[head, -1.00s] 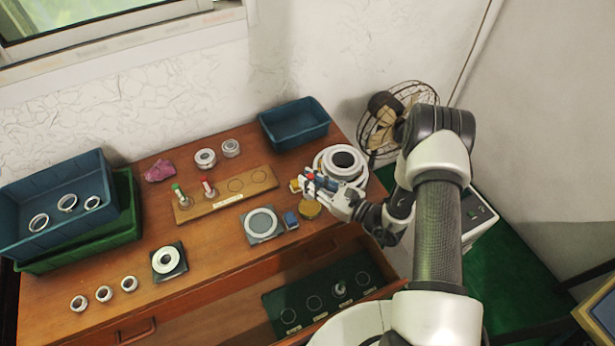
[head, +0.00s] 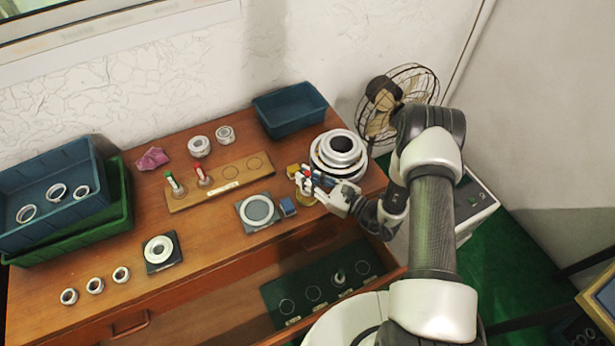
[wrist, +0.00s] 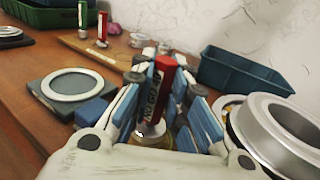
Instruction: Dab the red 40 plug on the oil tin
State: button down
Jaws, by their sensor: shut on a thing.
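My gripper (head: 314,183) is shut on the red plug, above the oil tin (head: 304,199) near the front right of the wooden bench. In the wrist view the red plug (wrist: 172,75) stands nearly upright between the blue finger pads, with a dark lettered side and a pale metal lower end. That end is at or just above the tin (wrist: 155,141), which is partly hidden behind the gripper. I cannot tell whether plug and tin touch.
A stack of large pale rings (head: 341,150) stands close to the right of my gripper. A blue block (head: 288,206) and a ring on a dark plate (head: 259,211) lie to its left. A wooden rack (head: 219,186) holds a green and a red plug. A blue bin (head: 290,107) stands behind.

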jog(key=shift+f+b, duration=0.6)
jog(key=shift+b, duration=0.05)
dwell(2.0)
jog(key=shift+r+p, duration=2.45)
jog(key=shift+r, duration=1.2)
